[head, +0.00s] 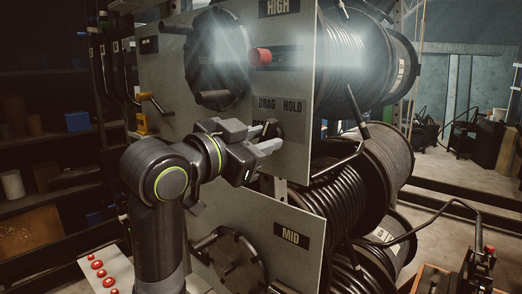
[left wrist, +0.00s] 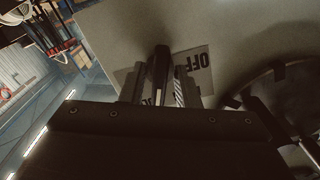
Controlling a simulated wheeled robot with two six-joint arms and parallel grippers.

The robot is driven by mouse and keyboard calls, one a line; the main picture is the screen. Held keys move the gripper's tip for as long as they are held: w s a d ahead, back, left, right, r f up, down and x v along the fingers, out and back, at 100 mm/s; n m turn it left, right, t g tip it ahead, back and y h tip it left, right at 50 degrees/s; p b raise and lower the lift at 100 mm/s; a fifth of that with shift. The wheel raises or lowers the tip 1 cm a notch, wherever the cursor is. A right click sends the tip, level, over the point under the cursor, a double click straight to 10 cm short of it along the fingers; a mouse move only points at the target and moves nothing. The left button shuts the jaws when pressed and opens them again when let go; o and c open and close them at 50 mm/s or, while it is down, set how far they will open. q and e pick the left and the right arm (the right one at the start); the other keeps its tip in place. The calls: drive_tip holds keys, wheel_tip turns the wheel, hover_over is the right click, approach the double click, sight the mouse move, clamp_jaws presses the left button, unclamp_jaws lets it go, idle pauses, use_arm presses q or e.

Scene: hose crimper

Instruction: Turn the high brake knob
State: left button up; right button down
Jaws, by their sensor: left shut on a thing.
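The high brake knob (head: 274,127) is a small dark knob on the grey upper panel, below the DRAG and HOLD labels. My left gripper (head: 268,139) has its fingers on either side of it and is shut on it. In the left wrist view the dark knob (left wrist: 161,66) stands between the two fingers, in front of a label reading OFF. The gripper hides part of the label and knob in the head view. My right gripper is not in view.
Above the knob are a red-ended lever (head: 262,56) and a large black round plate (head: 217,58) on the HIGH panel. Hose reels (head: 365,60) stand behind the panels at right. The MID panel (head: 270,222) lies below, with its own round plate (head: 240,262).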

use_arm(q)
drive_tip(key=shift+f+m+b, duration=0.1)
drive_tip(key=shift+m+b, duration=0.3)
drive_tip(key=shift+m, duration=0.2)
drive_tip(key=o, duration=0.6)
drive_tip(key=shift+s+a, duration=0.1)
drive_tip(key=shift+s, duration=0.05)
drive_tip(key=b+v, duration=0.4)
drive_tip(key=v, duration=1.3)
drive_tip(key=shift+a, duration=0.1)
